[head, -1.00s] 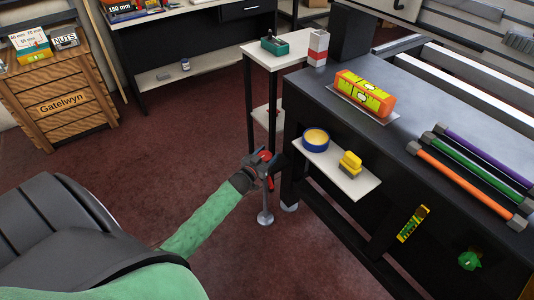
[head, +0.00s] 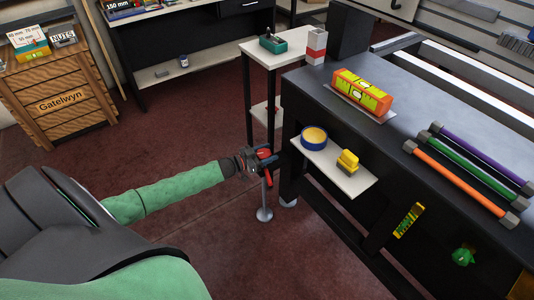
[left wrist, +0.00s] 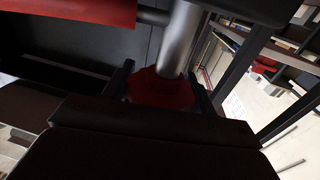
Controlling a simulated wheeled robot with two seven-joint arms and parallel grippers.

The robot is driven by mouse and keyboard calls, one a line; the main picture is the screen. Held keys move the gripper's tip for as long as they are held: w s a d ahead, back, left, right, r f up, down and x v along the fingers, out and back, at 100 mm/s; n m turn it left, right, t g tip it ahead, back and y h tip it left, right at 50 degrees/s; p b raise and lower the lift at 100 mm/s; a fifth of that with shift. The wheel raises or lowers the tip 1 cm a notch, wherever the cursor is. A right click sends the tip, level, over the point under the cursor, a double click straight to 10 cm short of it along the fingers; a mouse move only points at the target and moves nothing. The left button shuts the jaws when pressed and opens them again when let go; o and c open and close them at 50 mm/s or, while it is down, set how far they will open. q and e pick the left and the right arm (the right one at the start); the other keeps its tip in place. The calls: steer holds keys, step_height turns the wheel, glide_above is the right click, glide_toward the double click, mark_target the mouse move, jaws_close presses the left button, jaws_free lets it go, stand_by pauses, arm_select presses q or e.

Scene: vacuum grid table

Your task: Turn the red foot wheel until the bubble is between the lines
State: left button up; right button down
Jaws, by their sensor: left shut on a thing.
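The red foot wheel (head: 264,154) sits on a metal leg above a round foot pad (head: 264,214), beside the black table's near left corner. It also shows in the left wrist view (left wrist: 162,91) around a silver rod (left wrist: 181,38). My left gripper (head: 260,160) is shut on the wheel, one finger on each side in the left wrist view. The orange and yellow spirit level (head: 362,92) lies on the tabletop (head: 425,125). Its vials show, but the bubble is too small to place between the lines. My right gripper is not in view.
Purple, green and orange bars (head: 450,172) lie on the tabletop. A white side stand (head: 262,50) stands behind. Open floor lies left of the wheel.

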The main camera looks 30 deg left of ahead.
arm_select(q)
steer(key=shift+s+d+m+g+h+b, duration=0.15)
steer(key=shift+m+g+h+b, duration=1.2)
steer(key=shift+m+g+h, duration=1.1)
steer(key=shift+s+h, duration=0.1)
steer(key=shift+h, duration=0.15)
steer(key=o, duration=1)
steer(key=shift+d, duration=0.1)
steer(key=shift+s+a, duration=0.2)
steer(key=shift+a, duration=0.15)
steer(key=v, duration=0.7)
